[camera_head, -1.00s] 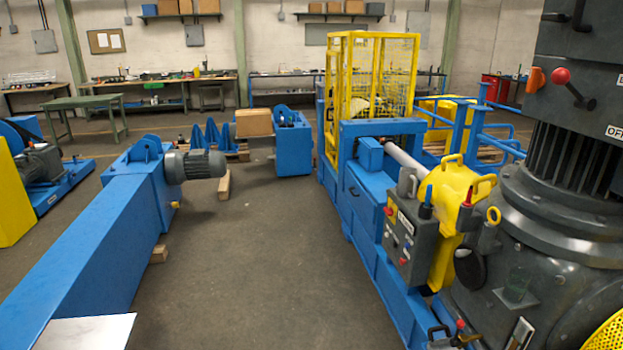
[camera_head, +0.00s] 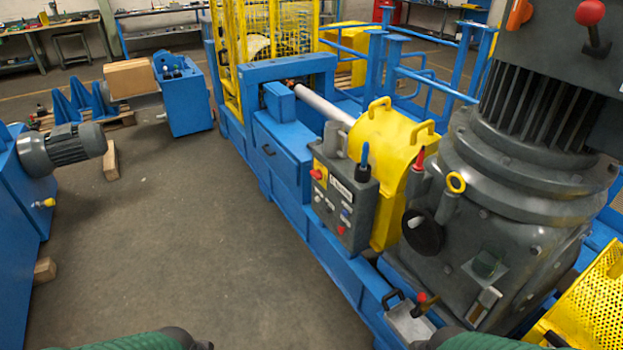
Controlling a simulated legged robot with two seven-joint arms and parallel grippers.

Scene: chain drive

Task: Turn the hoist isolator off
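I cannot tell for sure which switch is the hoist isolator. A grey control box (camera_head: 341,202) on the blue machine frame carries a red knob on a yellow plate (camera_head: 318,174), a label and small buttons. At the upper right, a dark grey housing has a red ball-ended lever (camera_head: 590,13) and an orange handle (camera_head: 520,14); its upper part is cut off. Green-covered parts of my arms show at the bottom left and bottom right edges. Neither gripper shows, and nothing is seen held.
A large grey gearbox (camera_head: 500,200) stands at right. A yellow guard (camera_head: 383,140) covers the shaft beside the control box. A yellow mesh guard (camera_head: 590,305) is at lower right. Blue rails (camera_head: 425,75) stand behind. The floor (camera_head: 200,250) left of the frame is clear.

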